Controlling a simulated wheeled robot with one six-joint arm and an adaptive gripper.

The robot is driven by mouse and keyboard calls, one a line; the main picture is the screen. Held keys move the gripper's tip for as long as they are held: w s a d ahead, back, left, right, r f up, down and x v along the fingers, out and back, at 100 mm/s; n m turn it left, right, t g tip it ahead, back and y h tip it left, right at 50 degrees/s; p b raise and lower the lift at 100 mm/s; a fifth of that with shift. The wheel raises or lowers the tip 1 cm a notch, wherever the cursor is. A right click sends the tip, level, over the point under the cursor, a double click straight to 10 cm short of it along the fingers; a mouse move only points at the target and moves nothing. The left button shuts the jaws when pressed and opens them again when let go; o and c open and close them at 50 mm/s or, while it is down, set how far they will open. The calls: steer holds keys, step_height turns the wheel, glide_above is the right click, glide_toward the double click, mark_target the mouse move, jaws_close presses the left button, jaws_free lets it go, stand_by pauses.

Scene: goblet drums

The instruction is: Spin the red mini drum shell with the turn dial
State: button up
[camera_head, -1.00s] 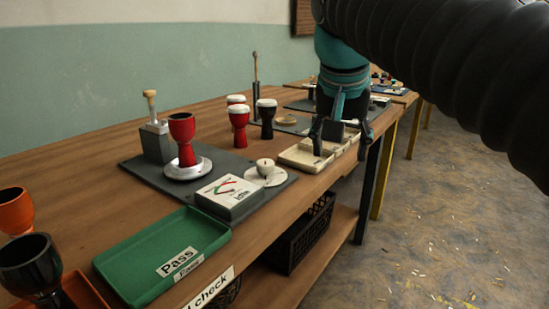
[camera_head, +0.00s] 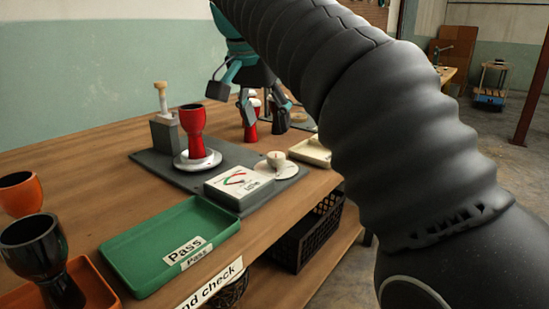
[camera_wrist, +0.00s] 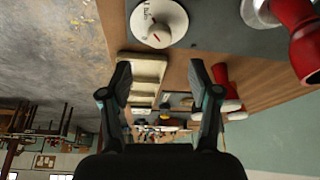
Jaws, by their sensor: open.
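The red mini drum shell (camera_head: 191,135) stands upright on a round silver turntable (camera_head: 183,164) on a dark grey mat. It also shows at the upper right of the wrist view (camera_wrist: 303,48). The turn dial is a pale round plate (camera_head: 290,170) with a cream knob (camera_head: 276,158) in front and to the right of the shell. In the wrist view the dial (camera_wrist: 176,16) is at the top, with a red mark on its knob (camera_wrist: 158,34). My gripper (camera_wrist: 160,78) is open and empty, its fingers pointing toward the dial but apart from it.
A meter box (camera_head: 238,192) sits beside the dial. A wooden-handled stamp (camera_head: 161,100) stands behind the shell. White-topped drums (camera_head: 250,128) stand beyond. A green Pass tray (camera_head: 125,252), orange drum (camera_head: 20,193) and black drum (camera_head: 30,243) are at left. A cream tray (camera_head: 312,152) is beyond the dial.

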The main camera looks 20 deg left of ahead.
mark_target(276, 154)
steer(key=b+x, duration=0.2)
steer(key=x, duration=0.6)
steer(key=shift+w+d+f+b, duration=0.1)
steer(key=shift+w+f+b, duration=0.05)
steer(key=shift+f+b, duration=0.2)
steer(key=c, duration=1.1)
